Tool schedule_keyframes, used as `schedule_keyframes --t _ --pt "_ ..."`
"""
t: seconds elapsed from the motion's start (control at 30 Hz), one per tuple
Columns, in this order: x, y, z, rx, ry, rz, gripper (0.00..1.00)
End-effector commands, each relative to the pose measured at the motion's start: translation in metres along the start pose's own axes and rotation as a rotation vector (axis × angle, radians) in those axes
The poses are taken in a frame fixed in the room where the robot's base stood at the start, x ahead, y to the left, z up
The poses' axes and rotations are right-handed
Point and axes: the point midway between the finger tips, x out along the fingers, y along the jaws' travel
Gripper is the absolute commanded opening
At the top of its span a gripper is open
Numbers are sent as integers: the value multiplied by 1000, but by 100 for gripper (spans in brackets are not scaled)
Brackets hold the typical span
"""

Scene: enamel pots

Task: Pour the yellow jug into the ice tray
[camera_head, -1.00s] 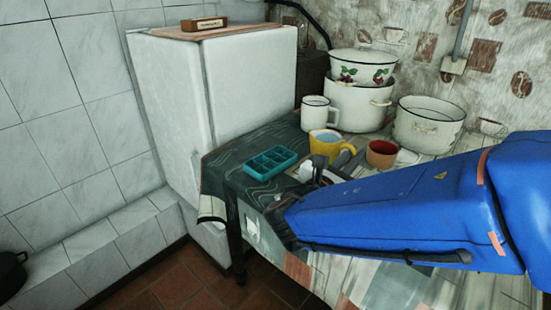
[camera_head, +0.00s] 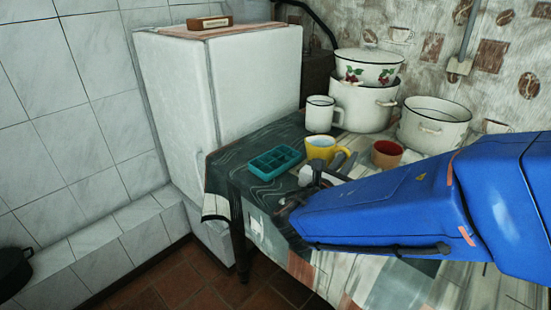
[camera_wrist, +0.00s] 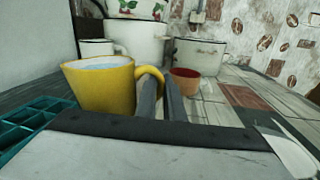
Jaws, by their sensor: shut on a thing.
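The yellow jug (camera_head: 319,148) is upright, with pale blue contents visible inside its rim. It also shows large in the wrist view (camera_wrist: 104,88), its handle toward the right. My gripper (camera_wrist: 160,84) is shut on the jug's handle, one finger on each side. I cannot tell whether the jug's base clears the table. The teal ice tray (camera_head: 275,161) lies on the dark cloth to the left of the jug, apart from it. Its compartments look empty. Part of the tray shows at the wrist view's left edge (camera_wrist: 22,125).
A white mug (camera_head: 319,116) stands behind the jug and a red-brown cup (camera_head: 387,153) to its right. Large enamel pots (camera_head: 362,104) and (camera_head: 434,124) stand farther back. The fridge (camera_head: 225,95) rises behind the table's left end. The table's left edge is close to the tray.

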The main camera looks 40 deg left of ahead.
Motion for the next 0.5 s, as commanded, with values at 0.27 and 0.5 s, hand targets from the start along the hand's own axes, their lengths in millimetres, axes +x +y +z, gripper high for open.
schedule_keyframes --t 0.27,0.5 --pt "-1 6 7 -68 -14 2 0" --pt "-1 8 10 -93 -19 2 0"
